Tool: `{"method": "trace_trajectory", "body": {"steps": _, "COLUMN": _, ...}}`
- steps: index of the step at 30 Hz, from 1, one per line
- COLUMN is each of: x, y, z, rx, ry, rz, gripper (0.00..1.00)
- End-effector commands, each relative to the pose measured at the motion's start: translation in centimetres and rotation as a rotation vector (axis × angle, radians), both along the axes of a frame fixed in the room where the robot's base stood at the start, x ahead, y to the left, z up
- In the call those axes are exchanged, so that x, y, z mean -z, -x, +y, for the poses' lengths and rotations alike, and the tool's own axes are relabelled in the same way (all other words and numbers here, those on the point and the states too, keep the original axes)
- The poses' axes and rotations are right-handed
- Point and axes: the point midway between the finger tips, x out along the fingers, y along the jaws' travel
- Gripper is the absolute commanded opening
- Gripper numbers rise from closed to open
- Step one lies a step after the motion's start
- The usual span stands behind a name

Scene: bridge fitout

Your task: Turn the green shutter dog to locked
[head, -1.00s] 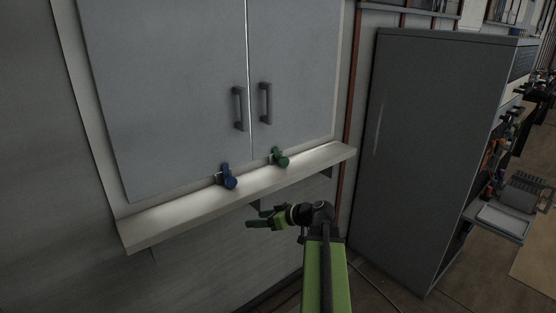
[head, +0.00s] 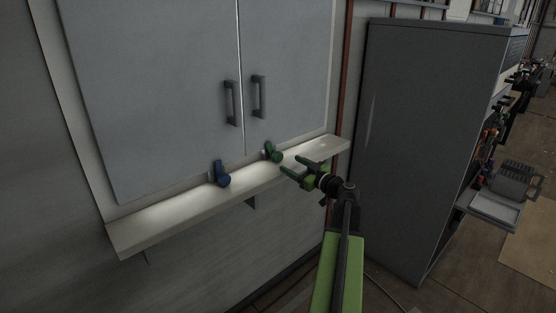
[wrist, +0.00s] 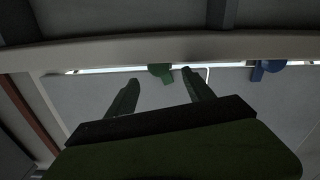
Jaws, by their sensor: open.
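The green shutter dog (head: 273,153) sits at the bottom edge of the right cabinet door, just above the ledge, its small lever tilted up and to the left. It also shows in the wrist view (wrist: 161,72), partly hidden by the ledge. My gripper (head: 286,165) is open and empty, just in front and to the right of the green dog, apart from it. In the wrist view the open fingers (wrist: 159,85) point toward the ledge and the green dog lies between their tips, nearer the right finger. Whether they touch it cannot be told.
A blue shutter dog (head: 221,174) sits left of the green one; it also shows in the wrist view (wrist: 266,68). The pale ledge (head: 150,226) juts out below the doors. Door handles (head: 231,102) hang above. A tall grey cabinet (head: 430,140) stands to the right.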

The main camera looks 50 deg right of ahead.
Motion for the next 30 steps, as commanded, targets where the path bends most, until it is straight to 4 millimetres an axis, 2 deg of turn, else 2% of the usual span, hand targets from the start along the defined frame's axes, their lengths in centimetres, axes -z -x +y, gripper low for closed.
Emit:
{"method": "trace_trajectory", "body": {"steps": 1, "x": 0.0, "y": -1.4, "z": -0.4, "rx": -0.001, "ry": 0.000, "rz": 0.000, "gripper": 0.61}}
{"method": "trace_trajectory", "body": {"steps": 3, "x": 0.0, "y": -3.1, "z": -0.5, "rx": 0.000, "ry": 0.000, "rz": 0.000, "gripper": 0.61}}
{"method": "trace_trajectory", "body": {"steps": 9, "x": 0.0, "y": -6.6, "z": -0.7, "rx": 0.001, "ry": 0.000, "rz": 0.001, "gripper": 0.61}}
{"method": "trace_trajectory", "body": {"steps": 14, "x": 0.0, "y": -7.7, "z": -0.8, "rx": 0.004, "ry": 0.000, "rz": 0.000, "gripper": 0.61}}
{"method": "trace_trajectory", "body": {"steps": 22, "x": 0.0, "y": -7.8, "z": -0.8, "rx": 0.004, "ry": 0.000, "rz": 0.000, "gripper": 0.61}}
{"method": "trace_trajectory", "body": {"steps": 30, "x": 0.0, "y": -7.8, "z": -0.8, "rx": 0.004, "ry": 0.000, "rz": 0.000, "gripper": 0.26}}
